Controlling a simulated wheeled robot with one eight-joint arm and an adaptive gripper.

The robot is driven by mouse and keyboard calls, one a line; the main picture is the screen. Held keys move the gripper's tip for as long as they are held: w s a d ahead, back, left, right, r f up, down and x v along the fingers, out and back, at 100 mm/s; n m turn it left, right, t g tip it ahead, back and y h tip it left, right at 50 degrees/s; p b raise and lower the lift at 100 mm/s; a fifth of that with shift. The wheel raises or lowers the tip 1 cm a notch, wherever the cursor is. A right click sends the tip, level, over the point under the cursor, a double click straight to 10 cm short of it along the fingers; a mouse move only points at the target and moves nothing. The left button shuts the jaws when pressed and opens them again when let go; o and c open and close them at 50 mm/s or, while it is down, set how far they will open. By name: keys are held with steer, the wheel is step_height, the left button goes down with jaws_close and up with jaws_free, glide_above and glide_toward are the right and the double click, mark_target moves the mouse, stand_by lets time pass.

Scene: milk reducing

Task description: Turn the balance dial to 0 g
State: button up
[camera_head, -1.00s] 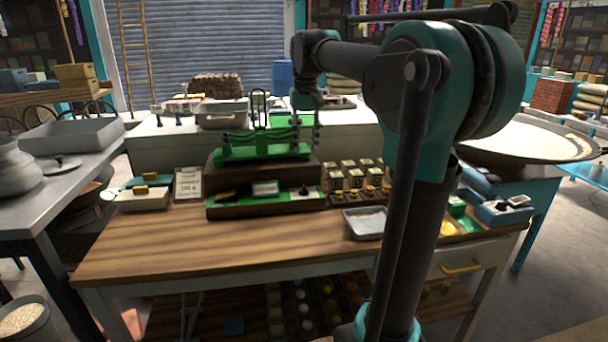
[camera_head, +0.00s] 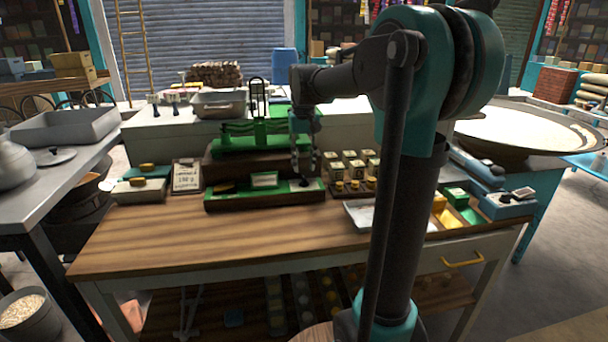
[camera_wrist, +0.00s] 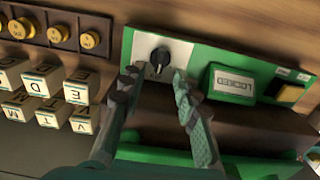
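The black dial knob (camera_wrist: 158,58) sits on a white plate at one end of the green balance panel (camera_wrist: 205,60); in the head view the knob (camera_head: 305,183) is at the panel's right end. A green block reading "LOCKED" (camera_wrist: 232,86) and a yellow button (camera_wrist: 290,93) are on the same panel. My gripper (camera_wrist: 155,77) is open, its fingertips apart on either side of the knob's near edge in the wrist view. I cannot tell whether they touch it. In the head view my gripper (camera_head: 304,168) hangs just above the knob. The dial's scale marks are too small to read.
The green balance (camera_head: 250,140) stands behind the panel. Lettered cubes (camera_head: 355,165) and yellow-topped weights (camera_wrist: 58,33) are right beside the dial. The wooden front (camera_head: 220,235) is clear.

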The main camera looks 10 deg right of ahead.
mark_target(304, 178)
steer(key=shift+f, duration=2.1)
jaws_close()
